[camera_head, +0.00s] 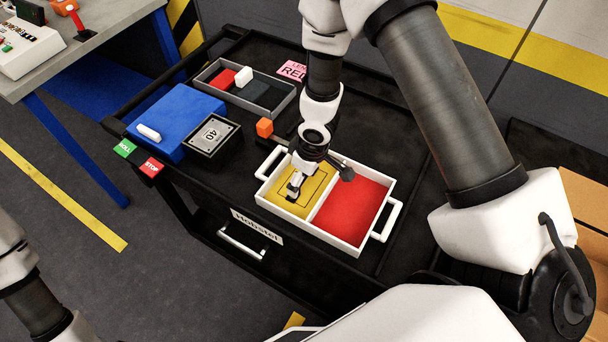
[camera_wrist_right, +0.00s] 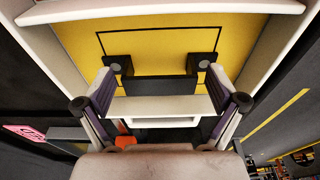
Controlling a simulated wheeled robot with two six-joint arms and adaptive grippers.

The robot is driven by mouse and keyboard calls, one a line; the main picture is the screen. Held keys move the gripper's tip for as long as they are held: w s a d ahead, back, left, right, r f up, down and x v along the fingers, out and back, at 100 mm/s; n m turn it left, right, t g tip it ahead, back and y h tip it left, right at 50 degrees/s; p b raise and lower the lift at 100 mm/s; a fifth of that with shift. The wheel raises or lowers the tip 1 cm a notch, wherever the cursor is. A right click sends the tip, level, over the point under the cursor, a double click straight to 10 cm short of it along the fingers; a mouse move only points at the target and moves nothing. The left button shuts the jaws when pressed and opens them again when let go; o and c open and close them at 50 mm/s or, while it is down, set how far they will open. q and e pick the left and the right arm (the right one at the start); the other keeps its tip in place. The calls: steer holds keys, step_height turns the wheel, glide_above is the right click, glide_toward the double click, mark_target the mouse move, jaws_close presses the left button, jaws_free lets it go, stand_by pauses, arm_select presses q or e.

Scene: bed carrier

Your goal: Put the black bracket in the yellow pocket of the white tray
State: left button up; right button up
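The white tray (camera_head: 306,229) stands on the black cart, with a yellow pocket (camera_head: 314,181) on its left and a red pocket on its right. My right gripper (camera_head: 296,186) points down into the yellow pocket. In the right wrist view, the black bracket (camera_wrist_right: 161,86) sits between the fingertips (camera_wrist_right: 161,72), with its dark end pieces against them. It is over the yellow floor (camera_wrist_right: 160,38), which carries a black outline; whether it touches the floor is unclear. In the head view the gripper mostly hides the bracket. My left gripper is out of view.
On the cart are a blue box (camera_head: 176,118), a dark block marked 40 (camera_head: 212,136), a grey bin (camera_head: 272,110) with red, white and dark blocks, and an orange block (camera_head: 265,128). A workbench (camera_head: 80,30) stands at upper left.

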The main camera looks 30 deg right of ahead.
steer(key=shift+r, duration=0.35)
step_height(320, 180, up, 12)
steer(key=s+d+p, duration=0.1)
steer(key=p, duration=0.6)
steer(key=shift+s+f+p, duration=0.25)
steer(key=shift+s+p, duration=0.05)
steer(key=shift+p, duration=0.1)
